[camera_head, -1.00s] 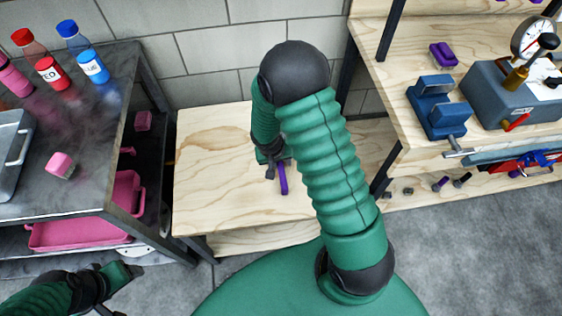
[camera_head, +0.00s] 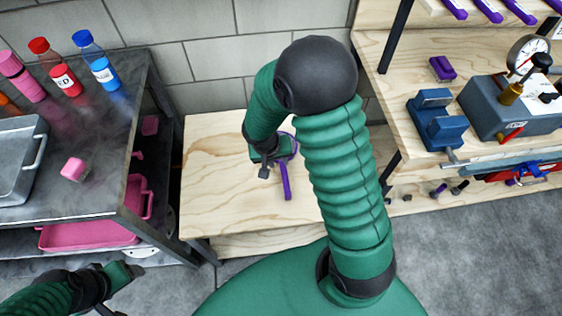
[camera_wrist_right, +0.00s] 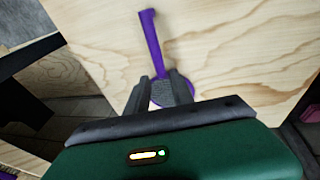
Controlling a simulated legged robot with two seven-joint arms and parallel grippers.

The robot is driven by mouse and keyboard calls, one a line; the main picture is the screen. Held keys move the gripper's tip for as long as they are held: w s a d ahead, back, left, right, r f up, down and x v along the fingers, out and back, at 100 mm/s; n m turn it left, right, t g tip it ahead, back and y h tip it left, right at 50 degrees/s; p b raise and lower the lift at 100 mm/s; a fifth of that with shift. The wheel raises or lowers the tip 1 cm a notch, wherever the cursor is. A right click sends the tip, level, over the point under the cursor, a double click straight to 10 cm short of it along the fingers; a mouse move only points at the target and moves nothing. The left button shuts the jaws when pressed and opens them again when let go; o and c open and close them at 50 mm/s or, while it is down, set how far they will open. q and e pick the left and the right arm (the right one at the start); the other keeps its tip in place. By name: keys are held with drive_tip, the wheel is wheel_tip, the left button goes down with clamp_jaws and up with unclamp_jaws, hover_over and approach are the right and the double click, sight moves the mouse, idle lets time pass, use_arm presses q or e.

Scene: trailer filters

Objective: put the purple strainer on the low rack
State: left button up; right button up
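The purple strainer (camera_head: 286,182) lies flat on the low wooden table in the head view, partly hidden by my right gripper. The right wrist view shows its long handle (camera_wrist_right: 152,45) pointing away from me and its round mesh bowl (camera_wrist_right: 178,92) close to the fingers. My right gripper (camera_head: 266,168) is over the strainer's bowl end. Its two fingers (camera_wrist_right: 161,76) are apart, one on each side of the strainer's neck. My left gripper (camera_head: 134,271) is at lower left, away from the strainer; its opening is unclear. I cannot tell which shelf is the low rack.
The low wooden table (camera_head: 215,185) is otherwise bare. A dark metal table (camera_head: 95,180) with bottles stands left. At right, a wooden workbench (camera_head: 400,75) holds a blue vise (camera_head: 436,120); small purple-ended items lie on its lower shelf (camera_head: 425,203).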

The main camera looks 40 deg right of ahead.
drive_tip(key=s+a+r+n+t+y, duration=0.25)
drive_tip(key=s+a+r+n, duration=0.4)
drive_tip(key=a+r, duration=0.35)
wheel_tip(320, 180, up, 15)
drive_tip(key=p, duration=1.6)
drive_tip(key=shift+a+g, duration=0.15)
drive_tip(key=shift+g, duration=0.2)
drive_tip(key=shift+f+m+y, duration=0.15)
drive_tip(key=shift+m+y, duration=0.1)
